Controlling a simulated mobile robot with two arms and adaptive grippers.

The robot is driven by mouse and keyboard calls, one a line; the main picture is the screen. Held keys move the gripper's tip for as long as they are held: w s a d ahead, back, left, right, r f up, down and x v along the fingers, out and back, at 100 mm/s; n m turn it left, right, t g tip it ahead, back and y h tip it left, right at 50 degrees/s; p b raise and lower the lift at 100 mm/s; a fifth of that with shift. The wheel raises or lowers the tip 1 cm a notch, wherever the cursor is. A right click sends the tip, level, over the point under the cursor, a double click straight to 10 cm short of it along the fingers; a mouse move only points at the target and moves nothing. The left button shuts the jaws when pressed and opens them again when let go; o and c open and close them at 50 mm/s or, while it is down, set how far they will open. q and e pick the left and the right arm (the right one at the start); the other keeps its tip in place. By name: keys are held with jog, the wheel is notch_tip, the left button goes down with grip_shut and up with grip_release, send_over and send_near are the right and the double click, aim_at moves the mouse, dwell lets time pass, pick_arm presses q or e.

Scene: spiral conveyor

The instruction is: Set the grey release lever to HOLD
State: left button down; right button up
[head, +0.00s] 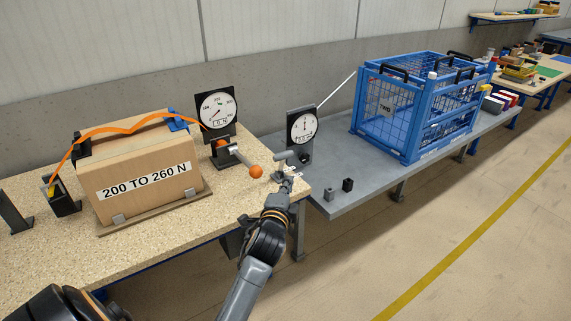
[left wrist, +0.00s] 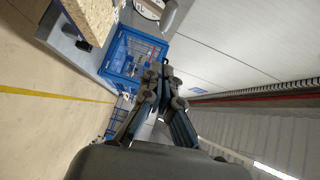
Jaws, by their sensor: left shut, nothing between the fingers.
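A grey rounded bar, apparently the same handle, shows at the top of the left wrist view (left wrist: 169,16). My left gripper is shut and empty, its fingertips (left wrist: 160,72) together and close to the handle; I cannot tell whether they touch it. No HOLD marking is readable. My right gripper is not in view.
A strapped carton (head: 148,170) sits on the bench (head: 60,240). Another gauge (head: 302,126) and a blue cage (head: 408,135) stand on the grey table (head: 375,185).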

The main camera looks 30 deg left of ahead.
pick_arm(q)
send_near(288, 156)
jog(key=w+d, duration=0.2)
jog(key=w, duration=0.2)
jog(key=a, duration=0.1)
jog(key=w+a, duration=0.1)
jog(key=a, duration=0.1)
jog(key=shift+w+a+f+p, duration=0.1)
jog(key=shift+a+f+p, duration=0.1)
jog(key=shift+p, duration=0.1)
jog(key=shift+a, duration=0.25)
jog(key=shift+w+f, duration=0.1)
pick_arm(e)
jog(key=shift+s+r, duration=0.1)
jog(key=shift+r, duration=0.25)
pick_arm(q)
jog(key=shift+a, duration=0.1)
